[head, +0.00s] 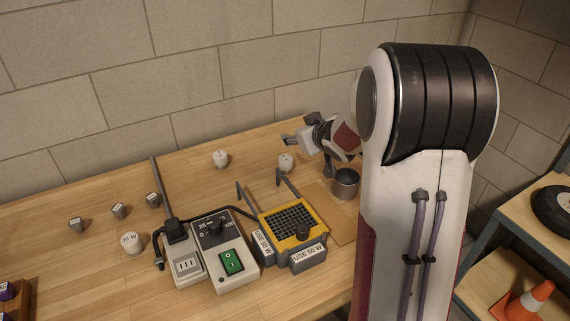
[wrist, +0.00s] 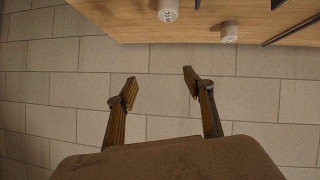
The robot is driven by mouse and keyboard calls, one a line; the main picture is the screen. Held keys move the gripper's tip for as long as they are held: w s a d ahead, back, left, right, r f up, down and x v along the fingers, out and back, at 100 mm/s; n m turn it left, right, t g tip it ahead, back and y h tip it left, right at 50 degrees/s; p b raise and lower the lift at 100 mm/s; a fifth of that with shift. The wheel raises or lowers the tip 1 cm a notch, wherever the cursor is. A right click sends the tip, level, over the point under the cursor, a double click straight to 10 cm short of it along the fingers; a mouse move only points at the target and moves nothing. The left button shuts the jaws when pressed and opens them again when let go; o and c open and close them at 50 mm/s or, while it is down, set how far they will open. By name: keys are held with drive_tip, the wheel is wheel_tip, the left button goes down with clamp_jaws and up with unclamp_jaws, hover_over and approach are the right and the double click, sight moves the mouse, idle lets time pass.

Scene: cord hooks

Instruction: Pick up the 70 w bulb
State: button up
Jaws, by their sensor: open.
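Three white bulbs stand on the wooden bench in the head view. One at the left front (head: 131,244) has a label ending in "0 W"; its first digit is hard to read. Another (head: 220,159) stands near the back, and the third bulb (head: 286,163) is right of it, close to my gripper; their labels are too small to read. My gripper (head: 288,139) is at the back right, open and empty. In the wrist view my gripper (wrist: 159,82) has its fingers apart, with two bulbs, one here (wrist: 168,11) and one here (wrist: 229,33), beyond the fingertips.
A grey box with a green switch (head: 231,262) and a yellow grid-topped device (head: 292,221) with "USE 50 W" signs occupy the front middle. Upright metal rods, a black cord and a metal cup (head: 345,183) stand around them. Small grey blocks (head: 120,211) lie left. A block wall closes the back.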

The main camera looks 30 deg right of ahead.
sight(290, 162)
drive_tip(key=d+f+y, duration=0.1)
drive_tip(key=f, duration=0.3)
drive_tip(key=w+f+y, duration=0.1)
drive_tip(key=f+y, duration=0.1)
drive_tip(key=f, duration=0.2)
drive_tip(key=w+d+f+n+t+y, duration=0.1)
drive_tip(key=f, duration=0.3)
drive_tip(key=shift+w+d+f, duration=0.15)
drive_tip(key=shift+d, duration=0.2)
drive_tip(key=shift+s+f+y, duration=0.2)
drive_tip(key=shift+f+y, duration=0.3)
drive_tip(key=shift+f, duration=0.3)
drive_tip(key=shift+w+a, duration=0.1)
drive_tip(key=shift+x, duration=1.2)
drive_tip(key=shift+w, duration=0.1)
drive_tip(key=shift+a+x, duration=0.15)
drive_tip(key=shift+x, duration=0.6)
drive_tip(key=shift+a+x, duration=0.2)
drive_tip(key=shift+x, duration=1.5)
